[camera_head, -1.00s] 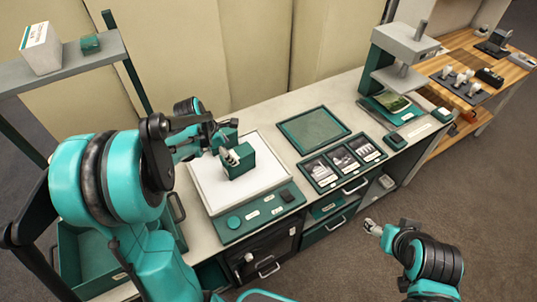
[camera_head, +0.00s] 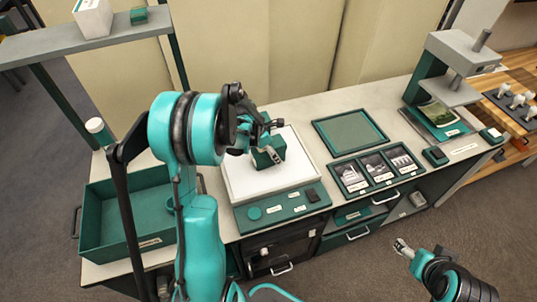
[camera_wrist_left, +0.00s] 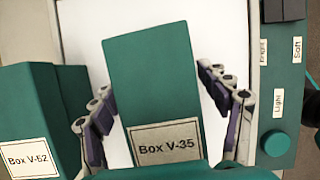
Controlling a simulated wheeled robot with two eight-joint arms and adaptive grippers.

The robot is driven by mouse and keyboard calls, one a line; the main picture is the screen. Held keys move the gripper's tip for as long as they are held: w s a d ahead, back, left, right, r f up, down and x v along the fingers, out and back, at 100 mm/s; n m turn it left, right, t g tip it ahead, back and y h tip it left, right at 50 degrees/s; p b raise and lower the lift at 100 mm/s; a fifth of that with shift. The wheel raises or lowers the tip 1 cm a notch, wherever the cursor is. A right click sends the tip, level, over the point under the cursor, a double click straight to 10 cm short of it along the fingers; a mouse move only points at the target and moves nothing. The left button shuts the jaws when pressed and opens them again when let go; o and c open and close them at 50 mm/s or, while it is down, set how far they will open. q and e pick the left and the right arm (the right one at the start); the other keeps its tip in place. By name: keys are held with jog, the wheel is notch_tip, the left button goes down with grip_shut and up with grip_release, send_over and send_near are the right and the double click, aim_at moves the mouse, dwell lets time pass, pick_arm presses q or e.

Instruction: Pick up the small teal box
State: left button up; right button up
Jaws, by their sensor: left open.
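A teal box labelled Box V-35 (camera_wrist_left: 155,80) stands on the white light panel (camera_head: 245,182), where it also shows in the head view (camera_head: 266,158). My left gripper (camera_head: 272,140) is open, and in the wrist view its fingers (camera_wrist_left: 163,95) sit on either side of this box, with the label facing the camera. Contact is not clear. A second teal box, Box V-52 (camera_wrist_left: 35,105), is at the left of the wrist view; I cannot pick it out in the head view. Another small teal box (camera_head: 138,16) sits on the raised shelf. My right gripper (camera_head: 403,248) is low, off the bench front; its fingers are too small to judge.
A white box (camera_head: 92,18) sits on the grey shelf (camera_head: 60,45). A teal open tray (camera_head: 130,215) lies left of my arm. A flat green tray (camera_head: 350,132), photo cards (camera_head: 377,168) and a press (camera_head: 455,65) stand to the right. A small dark teal box (camera_head: 436,157) lies near the press.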

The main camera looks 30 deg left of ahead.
pick_arm(q)
jog(key=shift+r, duration=0.1)
jog(key=shift+f+b, duration=0.25)
jog(key=shift+b, duration=0.05)
dwell(0.5)
jog(key=c, duration=1.6)
jog(key=shift+o, duration=0.2)
jog(key=shift+r, duration=0.1)
